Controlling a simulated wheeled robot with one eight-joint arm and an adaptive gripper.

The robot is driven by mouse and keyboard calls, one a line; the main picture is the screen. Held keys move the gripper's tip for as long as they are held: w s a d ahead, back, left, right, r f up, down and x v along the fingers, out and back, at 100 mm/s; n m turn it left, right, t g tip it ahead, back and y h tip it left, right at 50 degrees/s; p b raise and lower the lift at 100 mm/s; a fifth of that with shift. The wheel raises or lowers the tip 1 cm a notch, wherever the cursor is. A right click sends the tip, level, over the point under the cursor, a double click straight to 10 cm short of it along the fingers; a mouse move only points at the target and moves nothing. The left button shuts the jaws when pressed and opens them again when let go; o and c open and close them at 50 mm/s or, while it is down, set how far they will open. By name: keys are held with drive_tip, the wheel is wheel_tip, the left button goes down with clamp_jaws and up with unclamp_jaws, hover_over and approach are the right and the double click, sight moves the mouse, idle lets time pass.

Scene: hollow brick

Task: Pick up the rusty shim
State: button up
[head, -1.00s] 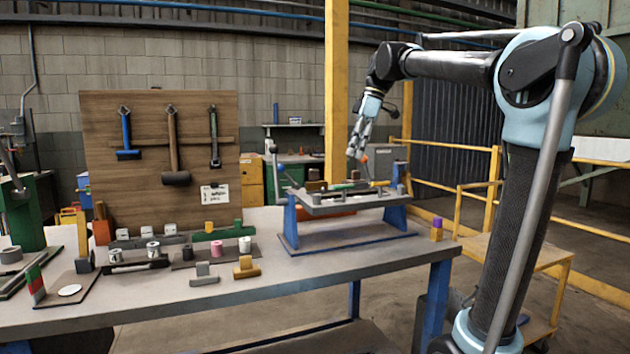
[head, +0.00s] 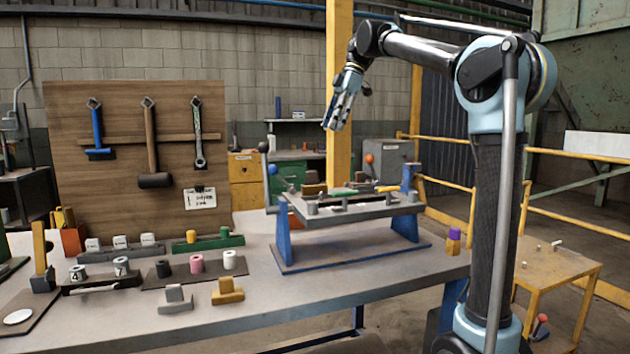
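I cannot make out for sure which piece is the rusty shim. A small rust-brown piece (head: 313,190) lies at the back left of the raised grey plate (head: 372,212) on blue legs, and a darker brown piece (head: 368,184) lies farther right on it. My gripper (head: 333,126) hangs in the air above the plate's left part, fingers pointing down. It touches nothing, and no object shows in it. The gap between its fingers is too small to judge.
The bench (head: 350,278) also bears a mustard-brown stepped block (head: 228,291), a grey stepped block (head: 175,298) and several spools. A tool board (head: 120,215) stands at the back left. A purple and yellow piece (head: 453,242) stands near the right edge.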

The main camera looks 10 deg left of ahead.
hover_over(312, 177)
drive_tip(key=w+d, duration=0.2)
drive_tip(key=f, duration=1.1)
drive_tip(key=shift+s+d, duration=0.1)
drive_tip(key=shift+d, duration=0.1)
drive_tip(key=shift+w+x, duration=0.1)
drive_tip(key=shift+x, duration=1.25)
drive_tip(key=shift+w+x, duration=0.15)
drive_tip(key=shift+x, duration=1.2)
drive_tip(key=shift+a+r, duration=0.1)
drive_tip(key=shift+a, duration=0.05)
clamp_jaws()
